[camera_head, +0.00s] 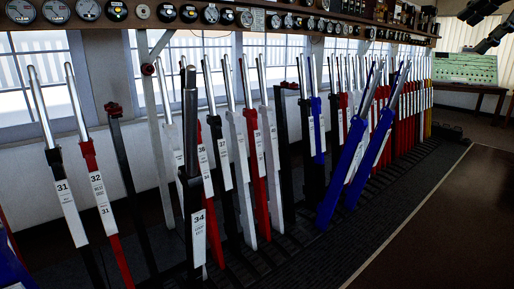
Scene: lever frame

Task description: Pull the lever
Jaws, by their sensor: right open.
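A long row of upright levers stands in the frame. Two blue levers (343,172) lean to the right, out of the row. Which lever the task means cannot be told. My right gripper (471,33) is at the top right corner, its dark fingers apart and empty, well away from the near levers. My left gripper is not in view.
A shelf with round dials (150,12) runs above the levers, in front of bright windows. A green panel (466,68) and a table (480,88) stand at the far right. The brown floor (450,220) to the right of the black ribbed base is clear.

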